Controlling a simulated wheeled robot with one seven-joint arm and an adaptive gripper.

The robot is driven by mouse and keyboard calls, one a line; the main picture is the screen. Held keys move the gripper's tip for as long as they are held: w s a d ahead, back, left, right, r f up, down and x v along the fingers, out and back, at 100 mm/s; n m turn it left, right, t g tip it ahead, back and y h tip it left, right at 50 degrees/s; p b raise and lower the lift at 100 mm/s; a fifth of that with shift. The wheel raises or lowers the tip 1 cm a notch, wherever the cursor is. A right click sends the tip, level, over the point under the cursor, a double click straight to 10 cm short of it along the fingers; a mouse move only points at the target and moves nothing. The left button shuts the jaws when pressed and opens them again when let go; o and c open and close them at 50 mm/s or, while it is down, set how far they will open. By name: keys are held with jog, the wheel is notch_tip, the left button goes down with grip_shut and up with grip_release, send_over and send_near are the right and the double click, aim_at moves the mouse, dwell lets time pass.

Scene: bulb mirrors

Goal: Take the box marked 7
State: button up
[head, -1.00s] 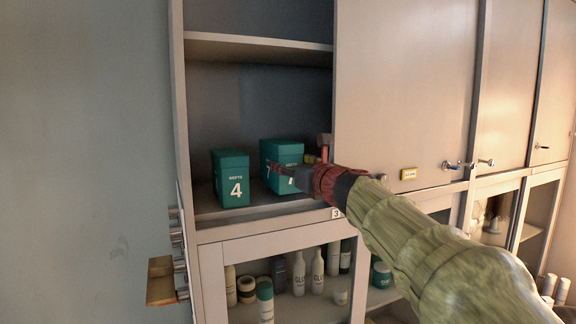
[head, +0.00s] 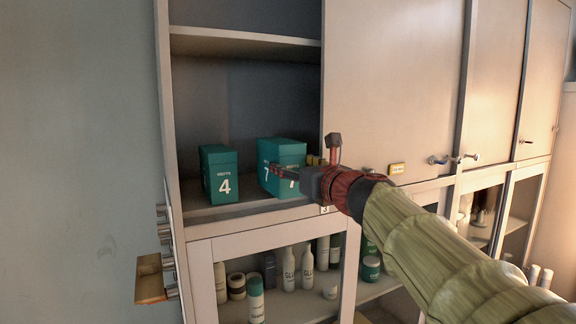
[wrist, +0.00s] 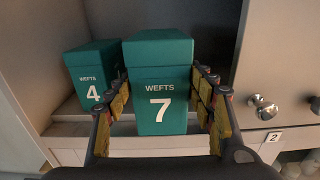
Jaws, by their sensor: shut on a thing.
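The teal box marked 7 (head: 284,153) is in the open cupboard at its front edge; the wrist view shows its front face, reading WEFTS 7 (wrist: 161,102). My gripper (head: 284,174) is at the box's front in the head view and partly covers it. In the wrist view its yellow-padded fingers (wrist: 161,108) stand on the left and right sides of box 7, shut on it. Box 7 looks slightly tilted in the head view; I cannot tell if it is clear of the shelf. The teal box marked 4 (head: 221,174) stands just left of it, upright on the shelf.
The cupboard shelf (head: 215,211) has an upright wall at left and a closed door (head: 395,75) at right with knobs. In the wrist view, knobs (wrist: 262,107) stick out to the right. Bottles and jars (head: 290,270) stand in the lower cabinet.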

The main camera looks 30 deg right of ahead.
jog(key=s, duration=0.7)
jog(key=shift+s, duration=0.2)
dwell(0.4)
jog(key=shift+s, duration=0.1)
dwell(0.5)
